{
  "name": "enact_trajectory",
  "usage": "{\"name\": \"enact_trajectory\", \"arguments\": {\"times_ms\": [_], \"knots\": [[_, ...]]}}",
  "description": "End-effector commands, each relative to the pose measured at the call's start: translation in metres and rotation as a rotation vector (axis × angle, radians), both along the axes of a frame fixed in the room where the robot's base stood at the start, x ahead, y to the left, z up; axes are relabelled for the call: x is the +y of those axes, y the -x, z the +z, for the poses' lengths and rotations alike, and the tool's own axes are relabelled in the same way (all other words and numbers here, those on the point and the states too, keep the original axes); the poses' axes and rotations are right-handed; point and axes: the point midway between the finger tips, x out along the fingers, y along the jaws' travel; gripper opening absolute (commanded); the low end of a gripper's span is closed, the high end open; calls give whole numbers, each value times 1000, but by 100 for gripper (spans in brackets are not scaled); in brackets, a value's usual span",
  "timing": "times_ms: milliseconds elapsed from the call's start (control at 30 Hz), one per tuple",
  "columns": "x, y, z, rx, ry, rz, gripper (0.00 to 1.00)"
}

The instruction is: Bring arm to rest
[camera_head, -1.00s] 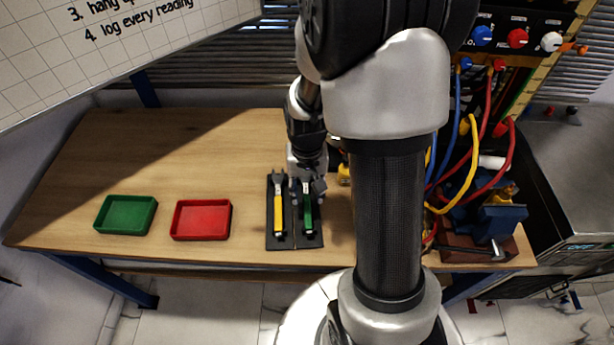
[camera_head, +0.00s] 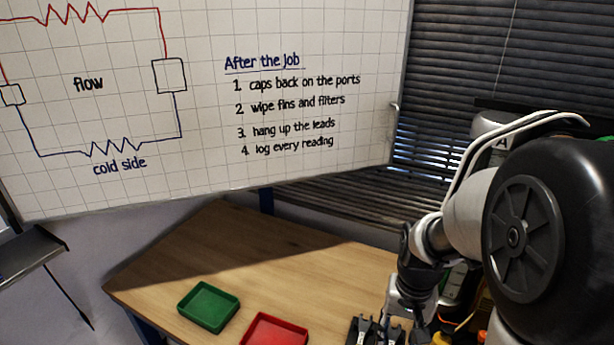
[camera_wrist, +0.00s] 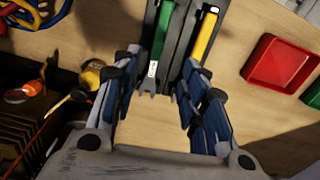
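My gripper (camera_wrist: 158,75) is open in the wrist view, with its fingers apart and nothing held between them. It hangs over the table near a dark tool holder (camera_wrist: 181,38). A green-handled wrench (camera_wrist: 163,42) and a yellow-handled wrench (camera_wrist: 204,36) lie side by side in the holder. The green one's jaw end shows through the gap between my fingers, apparently below them. In the head view my gripper (camera_head: 400,305) is at the lower right, partly cut off, and the holder shows only at the bottom edge.
A green tray (camera_head: 208,306) and a red tray (camera_head: 274,331) stand empty on the wooden table (camera_head: 250,255). A whiteboard (camera_head: 200,90) hangs behind. In the wrist view, cables (camera_wrist: 30,14) and small yellow and orange items lie at the left. Bare table lies behind the trays.

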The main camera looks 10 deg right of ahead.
Motion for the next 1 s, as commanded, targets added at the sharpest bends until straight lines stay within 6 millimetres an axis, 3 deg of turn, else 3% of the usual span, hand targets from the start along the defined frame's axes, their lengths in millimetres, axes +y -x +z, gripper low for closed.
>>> {"name": "enact_trajectory", "arguments": {"times_ms": [133,267,500,733,1000], "knots": [[17,8,36,-59,18,64,40],[42,28,79,-136,39,158,40],[82,83,133,-277,75,336,40],[101,123,152,-371,96,451,40],[104,134,154,-392,101,480,40]]}}
